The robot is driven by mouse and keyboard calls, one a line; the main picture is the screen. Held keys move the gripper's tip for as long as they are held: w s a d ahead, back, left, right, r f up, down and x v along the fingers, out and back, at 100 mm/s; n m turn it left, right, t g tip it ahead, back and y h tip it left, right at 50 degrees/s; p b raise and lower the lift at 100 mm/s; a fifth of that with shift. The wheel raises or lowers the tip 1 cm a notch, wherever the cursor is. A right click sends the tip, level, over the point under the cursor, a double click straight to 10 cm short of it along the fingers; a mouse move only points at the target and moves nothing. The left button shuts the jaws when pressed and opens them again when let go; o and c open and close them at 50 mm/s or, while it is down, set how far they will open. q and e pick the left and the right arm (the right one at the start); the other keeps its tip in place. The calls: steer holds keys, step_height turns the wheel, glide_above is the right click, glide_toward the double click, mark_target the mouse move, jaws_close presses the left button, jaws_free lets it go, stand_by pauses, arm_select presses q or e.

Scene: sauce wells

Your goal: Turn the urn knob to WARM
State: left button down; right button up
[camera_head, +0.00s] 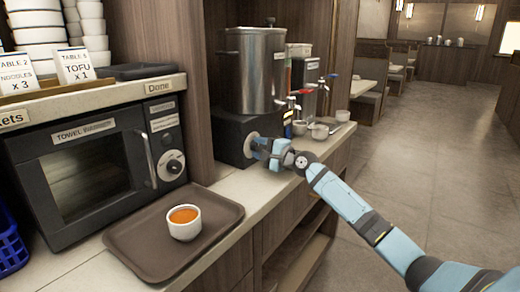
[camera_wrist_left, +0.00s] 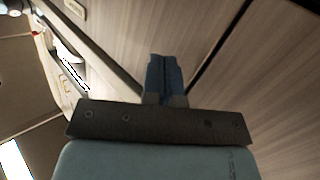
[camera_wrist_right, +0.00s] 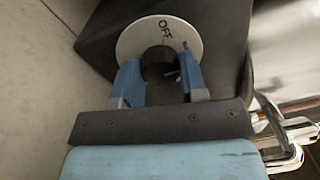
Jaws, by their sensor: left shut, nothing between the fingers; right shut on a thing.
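The steel urn (camera_head: 255,68) stands on a dark base box (camera_head: 228,135) on the counter. The base's front carries a pale round dial, partly hidden by my right gripper in the head view. In the right wrist view the dial plate (camera_wrist_right: 126,42) reads OFF, with a dark knob (camera_wrist_right: 158,66) at its middle. My right gripper (camera_wrist_right: 160,75) is shut on the knob, one blue finger on each side. Other dial marks are hidden or unreadable. My left gripper (camera_wrist_left: 166,60) is shut and empty, in front of wooden panels; the head view does not show it.
A brown tray (camera_head: 130,262) with a white cup of orange liquid (camera_head: 184,222) lies on the counter. A towel warmer (camera_head: 85,172) stands at left. Taps and small cups (camera_head: 320,131) stand right of the urn. The aisle floor (camera_head: 430,150) at right is clear.

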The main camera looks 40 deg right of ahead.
steer(key=o, duration=0.9)
steer(key=shift+o, duration=0.2)
steer(key=shift+s+d, duration=0.2)
steer(key=shift+s, duration=0.35)
arm_select(q)
steer(key=shift+s+a+f+g+y+p, duration=0.2)
steer(key=shift+a+f+g+p, duration=0.15)
steer(key=shift+f, duration=0.25)
steer(key=shift+s+a+f+g+y+p, duration=0.2)
steer(key=shift+f+g+p, duration=0.1)
steer(key=shift+f, duration=0.25)
arm_select(e)
steer(key=v, duration=1.2)
steer(key=shift+s, duration=0.35)
arm_select(q)
steer(key=shift+w+r, duration=0.15)
arm_select(e)
steer(key=shift+d, duration=0.1)
